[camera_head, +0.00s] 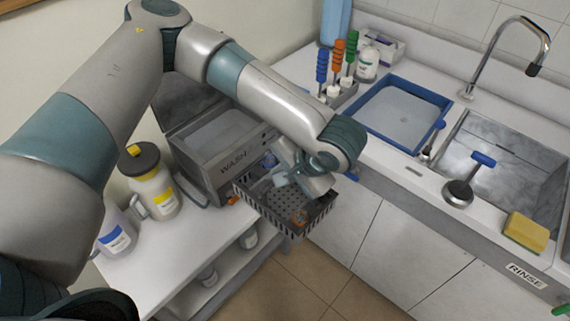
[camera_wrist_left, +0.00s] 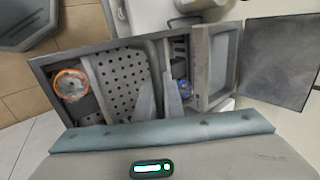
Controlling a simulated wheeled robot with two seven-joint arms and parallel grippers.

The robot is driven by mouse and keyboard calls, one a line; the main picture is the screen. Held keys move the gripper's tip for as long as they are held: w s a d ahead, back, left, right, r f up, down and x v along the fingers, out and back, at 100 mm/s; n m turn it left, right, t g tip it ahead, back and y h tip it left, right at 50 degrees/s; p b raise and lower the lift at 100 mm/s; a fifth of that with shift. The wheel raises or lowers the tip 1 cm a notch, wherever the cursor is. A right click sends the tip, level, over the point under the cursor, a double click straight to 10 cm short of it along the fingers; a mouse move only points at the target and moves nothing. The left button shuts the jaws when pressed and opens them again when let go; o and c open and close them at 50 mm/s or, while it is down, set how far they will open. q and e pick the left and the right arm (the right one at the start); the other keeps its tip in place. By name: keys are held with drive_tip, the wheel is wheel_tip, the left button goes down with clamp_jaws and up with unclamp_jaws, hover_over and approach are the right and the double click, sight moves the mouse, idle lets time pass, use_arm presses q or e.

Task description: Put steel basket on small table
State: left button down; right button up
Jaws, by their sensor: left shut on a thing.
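The dark grey steel basket (camera_head: 262,208) is in the air in front of the wash unit, beside the edge of the small white table (camera_head: 185,252). The basket has a perforated floor and also shows in the left wrist view (camera_wrist_left: 118,80). It holds a round part with an orange ring (camera_wrist_left: 72,86) and something blue, partly hidden. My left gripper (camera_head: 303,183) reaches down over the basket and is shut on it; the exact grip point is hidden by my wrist. Its fingers show over the basket in the left wrist view (camera_wrist_left: 159,97). My right gripper is not in view.
The wash unit (camera_head: 208,165) stands on the small table, lid open. A dark-capped bottle (camera_head: 151,188) and a blue-labelled bottle (camera_head: 116,232) stand left of it. The table's front is clear. The counter at right holds a blue tray (camera_head: 437,133) and a sink (camera_head: 510,160).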

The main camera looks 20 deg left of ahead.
sight(244, 188)
use_arm(q)
drive_tip(key=s+a+n+g, duration=0.1)
drive_tip(key=s+a+r+n, duration=0.1)
drive_tip(key=n, duration=0.1)
drive_tip(key=s+a+r+n+g, duration=0.1)
drive_tip(key=shift+s+a+r+n+g+y, duration=0.2)
drive_tip(key=shift+s+n+g+y, duration=0.1)
drive_tip(key=shift+s, duration=0.05)
drive_tip(key=shift+a, duration=0.1)
